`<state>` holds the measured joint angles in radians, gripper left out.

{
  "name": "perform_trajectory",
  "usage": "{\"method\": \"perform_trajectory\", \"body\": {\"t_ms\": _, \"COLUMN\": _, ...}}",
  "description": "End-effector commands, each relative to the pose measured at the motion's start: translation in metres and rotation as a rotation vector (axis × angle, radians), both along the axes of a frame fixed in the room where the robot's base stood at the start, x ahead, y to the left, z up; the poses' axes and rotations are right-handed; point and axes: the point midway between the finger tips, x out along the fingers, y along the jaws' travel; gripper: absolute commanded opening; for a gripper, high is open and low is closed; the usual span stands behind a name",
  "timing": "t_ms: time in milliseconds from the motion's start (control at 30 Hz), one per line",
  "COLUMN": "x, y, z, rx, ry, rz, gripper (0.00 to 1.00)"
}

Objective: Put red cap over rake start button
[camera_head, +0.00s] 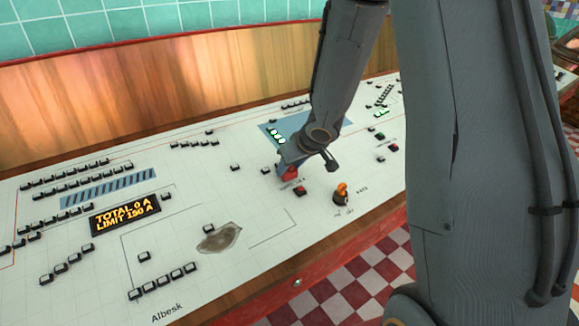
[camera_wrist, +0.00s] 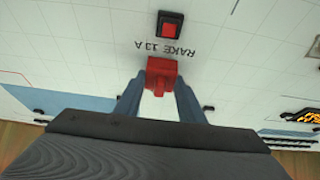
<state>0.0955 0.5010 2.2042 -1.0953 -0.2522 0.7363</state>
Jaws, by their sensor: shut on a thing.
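My gripper (camera_wrist: 161,98) is shut on the red cap (camera_wrist: 161,68), which sits between its two fingertips in the wrist view. In the head view the red cap (camera_head: 290,173) shows under my gripper (camera_head: 292,165), over the white panel. The rake start button (camera_wrist: 170,29) is a red square button in a black frame, with the label "RAKE 13 A" printed beside it. In the head view the rake start button (camera_head: 299,190) is just in front of the cap, uncovered. The cap is apart from the button. I cannot tell whether the cap touches the panel.
Green lit switches (camera_head: 276,136) are behind my gripper. A display (camera_head: 125,214) reads "TOTAL 0 A, LIMIT 150 A". Rows of black switches (camera_head: 163,281) dot the panel. A brown-grey stain (camera_head: 219,238) lies near the front.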

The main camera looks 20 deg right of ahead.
Motion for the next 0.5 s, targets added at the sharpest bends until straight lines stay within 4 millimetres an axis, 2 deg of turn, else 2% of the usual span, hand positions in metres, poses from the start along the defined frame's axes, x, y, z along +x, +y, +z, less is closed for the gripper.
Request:
{"method": "perform_trajectory", "body": {"t_ms": 300, "x": 0.0009, "y": 0.0004, "z": -0.0048, "rx": 0.001, "ry": 0.0, "rz": -0.001, "gripper": 0.14}}
{"method": "perform_trajectory", "body": {"t_ms": 333, "x": 0.0008, "y": 0.0004, "z": -0.0046, "rx": 0.001, "ry": 0.0, "rz": -0.001, "gripper": 0.39}}
{"method": "perform_trajectory", "body": {"t_ms": 433, "x": 0.0008, "y": 0.0004, "z": -0.0041, "rx": 0.0, "ry": 0.0, "rz": 0.0, "gripper": 0.56}}
{"method": "perform_trajectory", "body": {"t_ms": 500, "x": 0.0008, "y": 0.0004, "z": -0.0041, "rx": 0.0, "ry": 0.0, "rz": 0.0, "gripper": 0.57}}
